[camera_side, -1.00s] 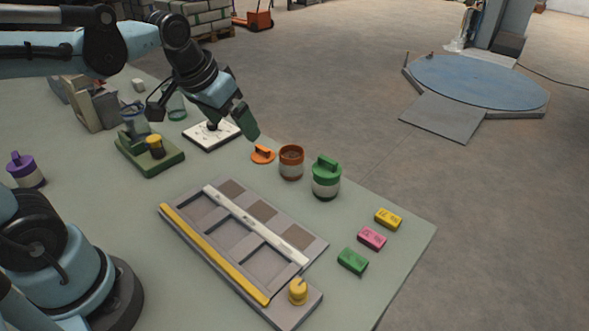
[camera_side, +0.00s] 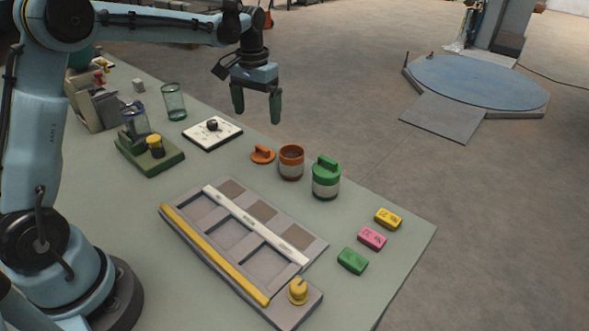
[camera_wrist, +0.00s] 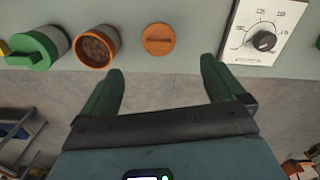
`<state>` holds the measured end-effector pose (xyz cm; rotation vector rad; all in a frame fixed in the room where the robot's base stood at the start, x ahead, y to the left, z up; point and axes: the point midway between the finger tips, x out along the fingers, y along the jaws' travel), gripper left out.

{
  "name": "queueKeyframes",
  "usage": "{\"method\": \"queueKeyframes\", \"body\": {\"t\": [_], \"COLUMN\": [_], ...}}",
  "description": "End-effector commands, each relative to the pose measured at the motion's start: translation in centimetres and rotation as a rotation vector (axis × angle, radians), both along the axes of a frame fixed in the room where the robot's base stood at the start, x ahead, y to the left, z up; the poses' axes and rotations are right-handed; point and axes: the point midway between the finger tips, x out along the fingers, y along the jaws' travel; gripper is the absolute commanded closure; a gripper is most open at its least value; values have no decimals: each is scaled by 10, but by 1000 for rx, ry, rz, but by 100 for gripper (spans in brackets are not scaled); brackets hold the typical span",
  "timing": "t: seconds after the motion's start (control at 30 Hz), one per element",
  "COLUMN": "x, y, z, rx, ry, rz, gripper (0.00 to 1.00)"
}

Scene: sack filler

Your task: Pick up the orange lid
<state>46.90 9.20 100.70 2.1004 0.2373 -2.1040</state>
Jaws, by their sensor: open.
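The orange lid (camera_side: 262,155) is a small disc with a raised bar handle. It lies flat on the table, just left of the orange-rimmed jar (camera_side: 291,162). It also shows in the wrist view (camera_wrist: 158,39), between that jar and the dial plate. My gripper (camera_side: 257,120) points down with its two green fingers spread apart and nothing between them. It is above table height, apart from the lid. In the wrist view the fingertips (camera_wrist: 162,68) are below the lid in the picture, with floor showing between them.
The orange-rimmed jar is open, with brown contents. A green-lidded jar (camera_side: 326,178) stands right of it. A white dial plate (camera_side: 212,134) lies left of the lid. A slotted tray (camera_side: 240,245) fills the front, and coloured blocks (camera_side: 371,238) lie at right.

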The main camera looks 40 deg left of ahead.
Motion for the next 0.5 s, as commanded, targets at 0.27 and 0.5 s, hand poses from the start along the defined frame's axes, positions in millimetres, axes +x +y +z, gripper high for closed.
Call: {"method": "queueKeyframes", "body": {"t": [0.27, 0.5], "x": [0, 0], "y": [0, -1], "z": [-44, -63], "rx": [0, 0], "ry": [-1, -2], "rz": [0, -1], "gripper": [4, 4]}}
